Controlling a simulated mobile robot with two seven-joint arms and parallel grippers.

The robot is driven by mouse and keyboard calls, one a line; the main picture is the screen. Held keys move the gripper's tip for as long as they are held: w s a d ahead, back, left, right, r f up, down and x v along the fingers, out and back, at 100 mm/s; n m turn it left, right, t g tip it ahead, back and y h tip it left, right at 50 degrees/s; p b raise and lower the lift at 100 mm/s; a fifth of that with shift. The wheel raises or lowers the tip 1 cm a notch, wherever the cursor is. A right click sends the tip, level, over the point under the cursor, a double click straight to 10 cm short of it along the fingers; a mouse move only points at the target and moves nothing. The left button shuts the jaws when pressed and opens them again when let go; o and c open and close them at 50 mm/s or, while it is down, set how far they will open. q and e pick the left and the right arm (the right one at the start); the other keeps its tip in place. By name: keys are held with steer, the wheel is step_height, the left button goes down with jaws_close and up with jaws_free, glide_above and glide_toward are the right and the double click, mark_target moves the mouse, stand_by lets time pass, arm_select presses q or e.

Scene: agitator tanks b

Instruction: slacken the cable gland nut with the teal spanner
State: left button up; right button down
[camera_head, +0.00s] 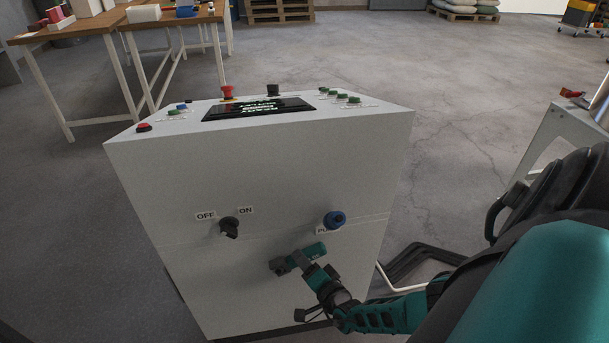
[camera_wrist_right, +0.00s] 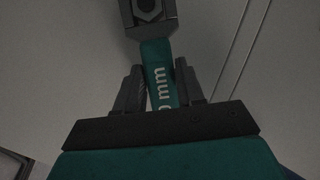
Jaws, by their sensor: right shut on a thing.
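My right gripper (camera_head: 322,284) is low in front of the white cabinet's front panel and shut on the handle of the teal spanner (camera_head: 317,275). In the right wrist view the teal handle (camera_wrist_right: 160,70), with white "mm" lettering, runs between the two dark fingers (camera_wrist_right: 160,88). Its grey head (camera_wrist_right: 148,12) is cut off by the top edge, and a dark hexagonal shape shows in it. In the head view, a short grey and teal piece (camera_head: 312,252) lies crosswise at the head. I cannot tell clearly which part is the cable gland nut. My left gripper is not in view.
The cabinet (camera_head: 170,180) carries a black OFF/ON rotary switch (camera_head: 229,226) and a blue knob (camera_head: 335,219) just above the spanner. Its sloped top has a display (camera_head: 258,109), a red mushroom button (camera_head: 228,91) and several green buttons.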

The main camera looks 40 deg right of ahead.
mark_target(320, 255)
steer(key=shift+d+f, duration=0.1)
steer(key=shift+f, duration=0.05)
steer(key=shift+s+d, duration=0.1)
steer(key=shift+d, duration=0.05)
stand_by(0.4)
steer(key=shift+s+d+r+p, duration=0.2)
steer(key=shift+s+d+r, duration=0.2)
steer(key=shift+d, duration=0.2)
steer(key=shift+s+d+r+p, duration=0.15)
steer(key=shift+s+d+r, duration=0.15)
steer(key=shift+d, duration=0.3)
steer(key=shift+s+d+r+p, duration=0.2)
steer(key=shift+s+d+r, duration=0.1)
steer(key=shift+s+d, duration=0.25)
steer(key=shift+s+a+p, duration=0.55)
steer(key=shift+s+a, duration=0.15)
steer(key=shift+s, duration=0.35)
steer(key=shift+s+a, duration=0.6)
steer(key=shift+s, duration=0.35)
